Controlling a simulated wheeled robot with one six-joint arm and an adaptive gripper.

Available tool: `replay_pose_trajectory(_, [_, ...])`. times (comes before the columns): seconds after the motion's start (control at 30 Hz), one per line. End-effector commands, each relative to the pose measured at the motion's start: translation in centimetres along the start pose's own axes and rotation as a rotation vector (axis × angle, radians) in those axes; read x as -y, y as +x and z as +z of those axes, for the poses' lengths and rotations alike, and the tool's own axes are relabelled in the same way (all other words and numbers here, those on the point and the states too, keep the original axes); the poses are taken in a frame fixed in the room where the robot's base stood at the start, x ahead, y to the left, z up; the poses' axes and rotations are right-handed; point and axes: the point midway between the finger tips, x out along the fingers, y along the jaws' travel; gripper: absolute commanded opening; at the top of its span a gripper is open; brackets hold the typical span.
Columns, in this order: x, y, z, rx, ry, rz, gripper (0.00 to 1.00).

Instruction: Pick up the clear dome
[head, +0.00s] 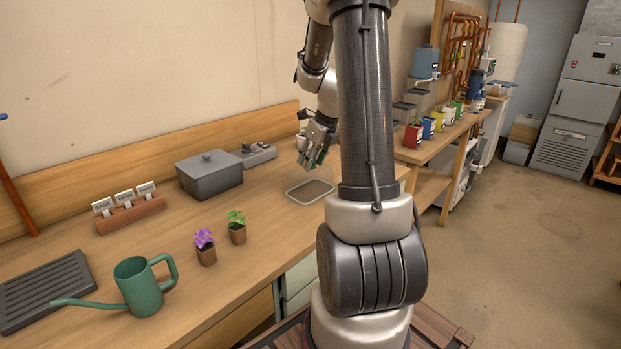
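I cannot make out a clear dome for certain. A low, rounded rectangular piece with a pale grey rim (310,191) lies on the wooden bench near its right end; its middle looks brownish, and I cannot tell whether it is a tray or see-through. My gripper (312,163) hangs above and behind this piece, pointing down, apart from it. The fingers are small and dark here, so I cannot tell whether they are open or shut. My arm column hides part of the bench to the right.
On the bench (130,245) are a green watering can (138,288), two seedlings in brown pots (206,256) (238,234), a grey lidded box (209,176), a label holder (130,214) and a slatted tray (45,290). Colored pots (428,127) stand on the far bench. Floor at right is clear.

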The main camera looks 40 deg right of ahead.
Motion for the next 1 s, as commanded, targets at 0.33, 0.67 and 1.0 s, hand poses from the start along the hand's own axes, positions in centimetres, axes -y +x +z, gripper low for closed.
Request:
replay_pose_trajectory(0.33, [0.0,0.0,0.0,0.000,-0.001,0.000,0.00])
replay_pose_trajectory(0.67, [0.1,-1.7,0.8,0.004,-0.003,-0.003,0.00])
replay_pose_trajectory(1.0, [0.1,-7.9,3.3,0.003,-0.003,-0.003,0.00])
